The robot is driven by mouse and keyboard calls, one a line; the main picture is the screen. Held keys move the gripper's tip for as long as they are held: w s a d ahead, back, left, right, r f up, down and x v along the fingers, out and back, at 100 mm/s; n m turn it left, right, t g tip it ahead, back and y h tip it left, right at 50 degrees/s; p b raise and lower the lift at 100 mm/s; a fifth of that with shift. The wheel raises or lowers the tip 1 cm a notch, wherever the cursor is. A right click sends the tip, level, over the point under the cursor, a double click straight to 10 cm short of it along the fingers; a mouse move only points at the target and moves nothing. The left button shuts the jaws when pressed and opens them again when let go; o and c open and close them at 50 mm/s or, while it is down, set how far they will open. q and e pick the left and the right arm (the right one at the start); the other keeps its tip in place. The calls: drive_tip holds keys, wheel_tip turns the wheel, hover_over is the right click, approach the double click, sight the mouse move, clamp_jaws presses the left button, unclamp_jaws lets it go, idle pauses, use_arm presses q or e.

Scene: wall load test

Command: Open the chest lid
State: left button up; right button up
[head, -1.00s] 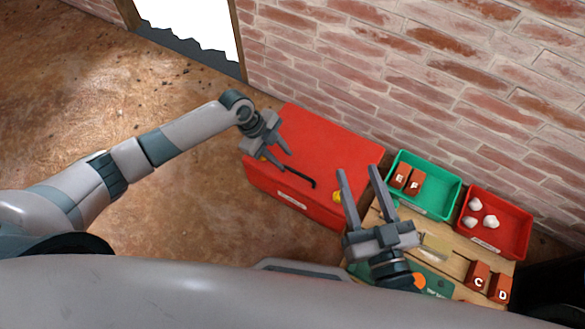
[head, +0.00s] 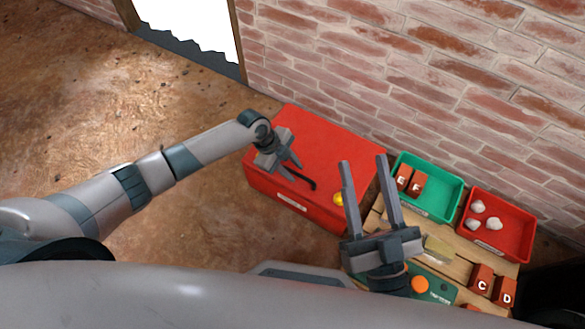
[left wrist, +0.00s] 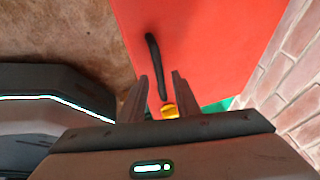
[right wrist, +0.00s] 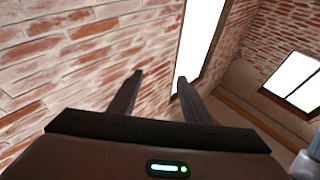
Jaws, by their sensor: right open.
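The red chest (head: 345,150) stands against the brick wall with its lid shut; its lid also fills the left wrist view (left wrist: 215,40). A black bar handle (head: 302,181) lies on the lid near the front edge and shows in the left wrist view (left wrist: 153,52). A yellow piece (head: 338,198) is near the handle's right end. My left gripper (head: 295,172) is open over the handle. In the left wrist view the handle runs between its fingers, but contact cannot be told. My right gripper (head: 363,160) is open, empty and pointing up, right of the chest.
A wooden table (head: 440,249) right of the chest holds a green bin (head: 440,207) with red blocks, a red bin (head: 515,246) with white lumps, and blocks marked C and D (head: 480,280). Floor at the left is clear. The brick wall (head: 400,80) stands close behind.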

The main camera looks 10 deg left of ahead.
use_arm(q)
clamp_jaws()
drive_tip(key=shift+w+d+r, duration=0.1)
drive_tip(key=shift+w+r, duration=0.1)
drive_tip(key=shift+r, duration=0.2)
drive_tip(key=w+d+r+g+y+p, duration=0.1)
drive_tip(key=w+d+r, duration=0.3)
drive_tip(key=w+r, duration=0.6)
wheel_tip(320, 180, up, 3)
drive_tip(key=shift+r+n+g, duration=0.2)
drive_tip(key=shift+n+g, duration=0.1)
drive_tip(key=shift+g, duration=0.3)
use_arm(e)
drive_tip(key=f+g, duration=0.1)
drive_tip(key=f, duration=0.1)
drive_tip(key=w+f+g+h, duration=0.1)
drive_tip(key=f, duration=0.1)
drive_tip(key=shift+w+d+g, duration=0.1)
drive_tip(key=shift+w+g, duration=0.1)
drive_tip(key=shift+g, duration=0.2)
